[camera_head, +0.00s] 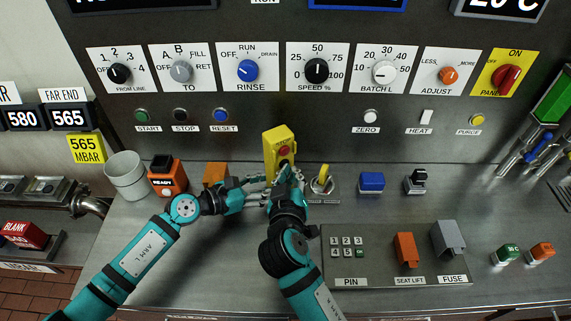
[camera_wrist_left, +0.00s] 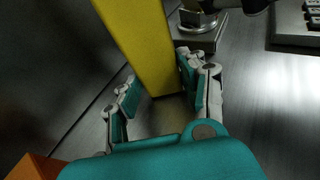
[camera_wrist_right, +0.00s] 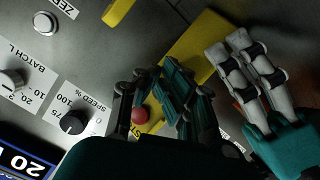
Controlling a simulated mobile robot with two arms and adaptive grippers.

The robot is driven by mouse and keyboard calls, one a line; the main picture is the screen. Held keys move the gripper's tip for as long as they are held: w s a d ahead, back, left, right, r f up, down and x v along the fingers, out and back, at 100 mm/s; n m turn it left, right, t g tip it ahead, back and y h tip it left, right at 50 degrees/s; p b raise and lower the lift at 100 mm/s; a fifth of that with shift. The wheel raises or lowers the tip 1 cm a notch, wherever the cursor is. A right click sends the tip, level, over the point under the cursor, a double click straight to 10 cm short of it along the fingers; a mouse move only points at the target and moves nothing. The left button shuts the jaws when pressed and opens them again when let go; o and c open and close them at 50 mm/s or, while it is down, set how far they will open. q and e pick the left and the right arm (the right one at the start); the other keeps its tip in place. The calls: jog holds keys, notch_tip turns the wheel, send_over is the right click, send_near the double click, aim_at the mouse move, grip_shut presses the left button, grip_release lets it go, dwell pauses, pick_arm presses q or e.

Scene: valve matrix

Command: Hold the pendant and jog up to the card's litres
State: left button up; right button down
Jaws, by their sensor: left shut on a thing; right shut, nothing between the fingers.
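The yellow pendant (camera_head: 279,138) stands upright above the counter in front of the panel, with a red button on its face. My left gripper (camera_head: 258,190) is shut on its lower part; the left wrist view shows the yellow body (camera_wrist_left: 140,40) between the fingers (camera_wrist_left: 160,88). My right gripper (camera_head: 285,176) is shut and empty, close at the pendant's face, just below the red button, and hides the lower face. In the right wrist view the red button (camera_wrist_right: 139,115) shows beside the right fingertips (camera_wrist_right: 165,92); touching cannot be told. No card giving litres is readable.
The panel behind has the BATCH L knob (camera_head: 384,71) and SPEED knob (camera_head: 316,69). A yellow-handled part (camera_head: 322,180) stands just right of the grippers, and an orange block (camera_head: 215,173) to the left. The PIN keypad (camera_head: 348,246) is at front right.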

dwell(0.4)
jog(key=shift+s+d, duration=0.5)
jog(key=shift+s, duration=0.3)
jog(key=shift+s, duration=0.1)
jog(key=shift+s+d+r, duration=0.1)
jog(key=shift+s+d, duration=0.55)
jog(key=shift+s, duration=0.35)
jog(key=shift+s+d, duration=0.65)
jog(key=shift+s, duration=0.35)
dwell(0.8)
jog(key=s+d, duration=0.2)
jog(key=s, duration=0.1)
jog(key=shift+s+d, duration=0.1)
jog(key=w+a, duration=0.5)
jog(key=w, duration=0.2)
jog(key=shift+w, duration=0.3)
